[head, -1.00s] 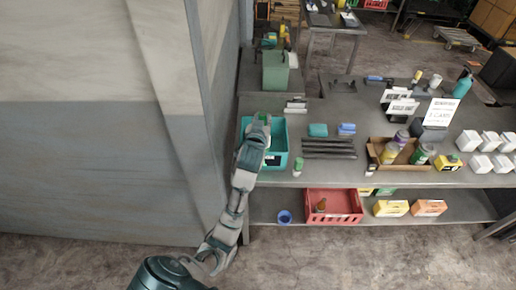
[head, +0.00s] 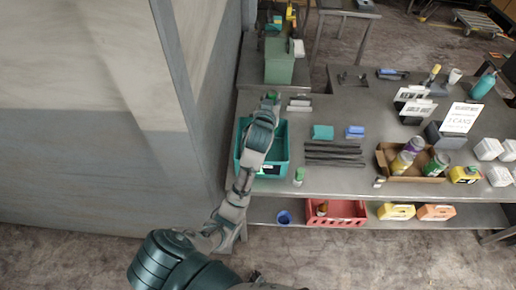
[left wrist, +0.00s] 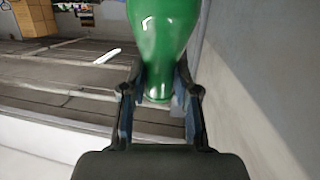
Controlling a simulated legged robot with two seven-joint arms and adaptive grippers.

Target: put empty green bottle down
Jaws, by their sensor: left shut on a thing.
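A glossy green bottle (left wrist: 163,35) fills the top middle of the left wrist view, its narrow end towards my palm. My left gripper (left wrist: 160,92) is shut on that narrow end, with one finger on each side. In the head view my left gripper (head: 271,101) is over the back edge of a teal bin (head: 286,152) on the workbench. Only a small green bit of the bottle shows there, and the arm hides most of it. I cannot tell whether the bottle touches anything. My right gripper is not in view.
A grey-green container (head: 279,68) stands just behind the bin. A small white bottle with a green top (head: 299,176) stands right of it. Dark bars (head: 334,154) and a cardboard box of cans (head: 384,165) lie farther right. A wall (head: 205,120) rises close on the left.

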